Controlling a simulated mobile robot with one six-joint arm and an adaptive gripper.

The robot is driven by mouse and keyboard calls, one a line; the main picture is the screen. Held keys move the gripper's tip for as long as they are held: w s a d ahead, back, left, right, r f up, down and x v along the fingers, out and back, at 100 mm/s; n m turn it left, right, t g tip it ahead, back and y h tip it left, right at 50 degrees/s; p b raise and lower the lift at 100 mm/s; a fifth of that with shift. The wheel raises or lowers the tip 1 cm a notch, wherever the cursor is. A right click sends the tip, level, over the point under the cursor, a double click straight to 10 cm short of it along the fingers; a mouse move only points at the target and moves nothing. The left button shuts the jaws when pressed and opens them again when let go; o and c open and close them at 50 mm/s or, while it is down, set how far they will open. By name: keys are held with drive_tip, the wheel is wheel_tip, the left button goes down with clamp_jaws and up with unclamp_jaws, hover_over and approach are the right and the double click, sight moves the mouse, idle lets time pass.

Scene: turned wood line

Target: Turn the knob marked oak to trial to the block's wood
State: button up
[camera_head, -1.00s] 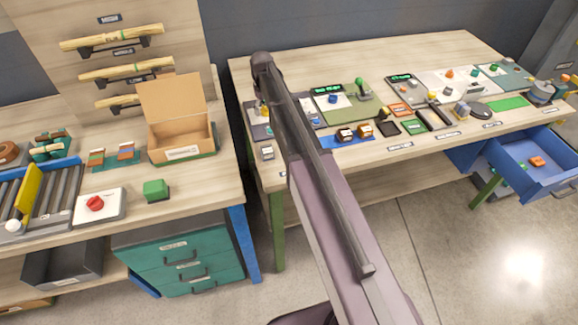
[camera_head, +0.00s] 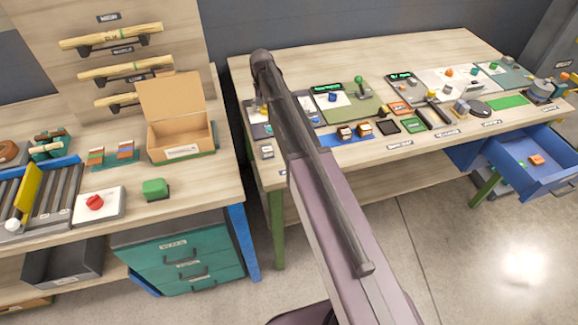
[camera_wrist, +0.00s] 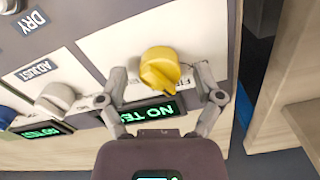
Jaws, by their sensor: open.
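A yellow knob (camera_wrist: 160,68) stands on a pale panel plate (camera_wrist: 115,45) in the wrist view. My gripper (camera_wrist: 160,76) is open, with one fingertip on each side of the knob; I cannot tell whether they touch it. The label near the knob is mostly hidden by a finger, so the word oak cannot be read. A dark display (camera_wrist: 155,112) with green letters starting "NO TE" lies beside the knob, partly covered by my gripper. In the head view my arm hides the gripper. No block can be surely picked out as the task's block.
A white knob (camera_wrist: 55,98) labelled ADJUST and a blue knob (camera_wrist: 6,116) sit to the left on the panel. A blue drawer (camera_head: 535,165) stands open at the right.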

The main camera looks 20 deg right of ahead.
drive_tip(key=m, duration=0.7)
drive_tip(key=shift+m, duration=0.4)
wheel_tip(320, 180, up, 14)
drive_tip(key=p, duration=1.4)
drive_tip(key=s+f+n+b, duration=0.3)
drive_tip(key=s+f+b, duration=0.1)
drive_tip(key=s, duration=0.5)
drive_tip(key=s+f+n+b, duration=0.4)
drive_tip(key=s, duration=0.5)
drive_tip(key=s+f+n+b, duration=0.3)
drive_tip(key=s+f+b, duration=0.1)
drive_tip(key=s, duration=0.6)
drive_tip(key=shift+s+n, duration=0.1)
drive_tip(key=shift+n, duration=0.2)
drive_tip(key=shift+s+f, duration=0.25)
drive_tip(key=shift+s, duration=0.3)
drive_tip(key=shift+d, duration=0.1)
drive_tip(key=shift+s, duration=0.45)
idle(0.4)
